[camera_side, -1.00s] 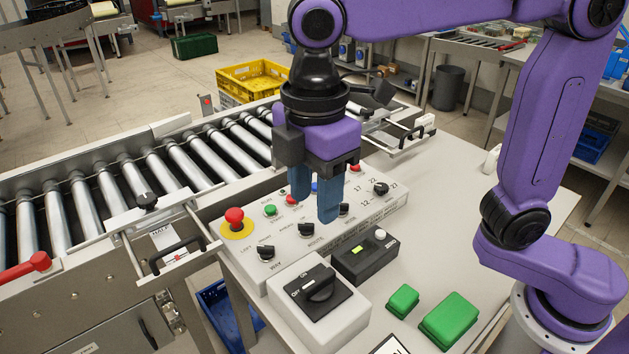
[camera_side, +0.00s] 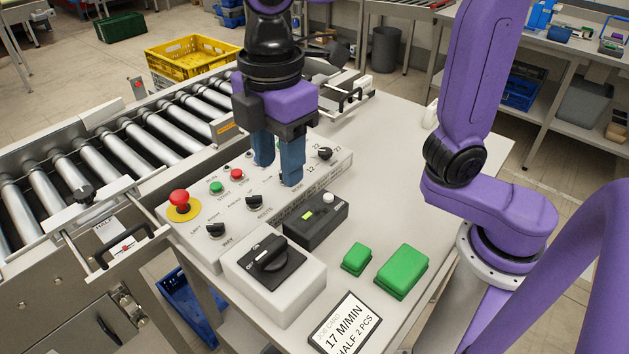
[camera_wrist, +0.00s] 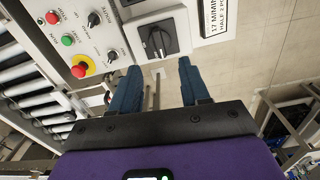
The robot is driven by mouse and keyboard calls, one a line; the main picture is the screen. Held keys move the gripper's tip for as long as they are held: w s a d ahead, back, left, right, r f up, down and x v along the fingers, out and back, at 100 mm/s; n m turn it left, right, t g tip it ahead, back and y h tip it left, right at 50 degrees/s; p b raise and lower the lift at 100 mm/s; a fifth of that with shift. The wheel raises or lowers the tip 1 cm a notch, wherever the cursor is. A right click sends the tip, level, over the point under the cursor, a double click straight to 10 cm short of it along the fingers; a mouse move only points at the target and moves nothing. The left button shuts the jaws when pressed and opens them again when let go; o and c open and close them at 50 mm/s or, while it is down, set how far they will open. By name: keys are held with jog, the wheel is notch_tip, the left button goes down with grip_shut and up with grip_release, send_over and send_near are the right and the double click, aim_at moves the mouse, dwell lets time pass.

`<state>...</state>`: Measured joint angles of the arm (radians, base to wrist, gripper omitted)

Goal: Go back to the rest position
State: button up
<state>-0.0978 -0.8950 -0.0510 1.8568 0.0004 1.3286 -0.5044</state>
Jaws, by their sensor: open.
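My gripper (camera_side: 277,176) points down above the control panel (camera_side: 205,246), its two blue fingers apart with nothing between them. In the side view the fingers hide part of the panel's labels and controls. In the wrist view my gripper (camera_wrist: 159,66) also shows its fingers spread, with the grey box with a black rotary switch (camera_wrist: 157,42) beyond them. The panel has a red mushroom button on a yellow base (camera_side: 180,201), green and red push buttons and several black knobs.
A black box with a lit green display (camera_side: 316,218), two green blocks (camera_side: 402,270) and a job card (camera_side: 345,325) are on the table (camera_side: 400,150). A roller conveyor (camera_side: 110,160) runs along the left. A yellow crate (camera_side: 185,57) is behind it.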

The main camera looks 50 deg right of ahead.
jog(key=s+d+f+m, duration=0.2)
jog(key=s+d+f, duration=0.3)
jog(key=d, duration=0.4)
jog(key=s+d+f+m, duration=0.2)
jog(key=s+d+f, duration=0.3)
jog(key=d, duration=0.5)
jog(key=shift+s+d+f+m, duration=0.25)
jog(key=shift+s+m, duration=0.05)
jog(key=shift+s, duration=0.85)
